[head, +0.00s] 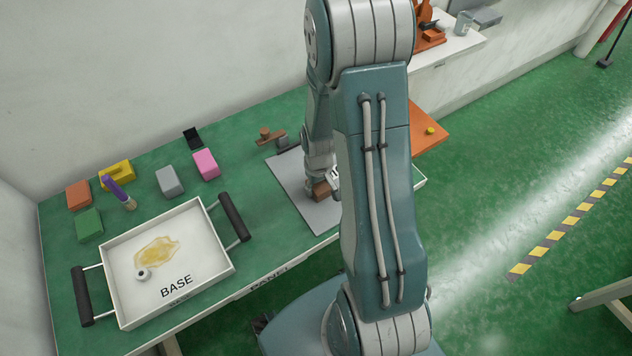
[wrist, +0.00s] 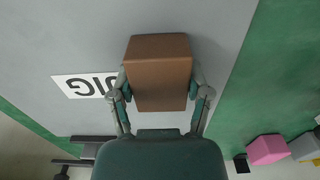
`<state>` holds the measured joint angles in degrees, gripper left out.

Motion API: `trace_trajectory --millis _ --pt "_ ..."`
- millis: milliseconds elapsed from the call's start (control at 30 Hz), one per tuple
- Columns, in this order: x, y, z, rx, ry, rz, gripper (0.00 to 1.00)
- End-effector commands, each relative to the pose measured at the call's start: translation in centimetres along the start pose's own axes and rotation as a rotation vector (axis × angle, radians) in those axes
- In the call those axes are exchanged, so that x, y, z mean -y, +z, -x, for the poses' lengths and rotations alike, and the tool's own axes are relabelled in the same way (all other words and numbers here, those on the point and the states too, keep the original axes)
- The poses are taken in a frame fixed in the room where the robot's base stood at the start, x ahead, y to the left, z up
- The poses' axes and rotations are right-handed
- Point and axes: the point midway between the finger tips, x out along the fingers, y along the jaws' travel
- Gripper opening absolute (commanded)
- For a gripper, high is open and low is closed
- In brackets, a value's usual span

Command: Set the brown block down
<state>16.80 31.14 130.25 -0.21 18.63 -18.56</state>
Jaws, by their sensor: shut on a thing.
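The brown block (wrist: 160,72) is between the two fingers of my gripper (wrist: 160,91) in the wrist view. The fingers are shut on its sides near its lower end. In the head view, the brown block (head: 321,190) shows partly, low over the grey panel (head: 315,216), with my arm hiding much of the area. The grey panel (wrist: 60,35) fills most of the background in the wrist view. I cannot tell whether the block touches the panel or hangs just above it.
A white label with black letters (wrist: 80,86) lies on the panel beside the block. A white tray (head: 222,262) with black handles stands left. An orange board (head: 428,125) is right.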

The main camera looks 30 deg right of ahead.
Motion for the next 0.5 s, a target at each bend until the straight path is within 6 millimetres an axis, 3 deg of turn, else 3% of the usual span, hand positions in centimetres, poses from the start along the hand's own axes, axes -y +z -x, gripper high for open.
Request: trace_trajectory --millis 300,333,400,500 --pt "-0.11 -0.05 -0.25 -0.001 -0.001 -0.001 0.14" --pt "-0.12 -0.06 -0.21 -0.002 -0.001 -0.001 0.77" --pt "-0.09 -0.07 -0.2 -0.001 0.0 -0.001 0.98" --pt "-0.07 -0.08 -0.2 -0.001 0.0 -0.001 0.98"
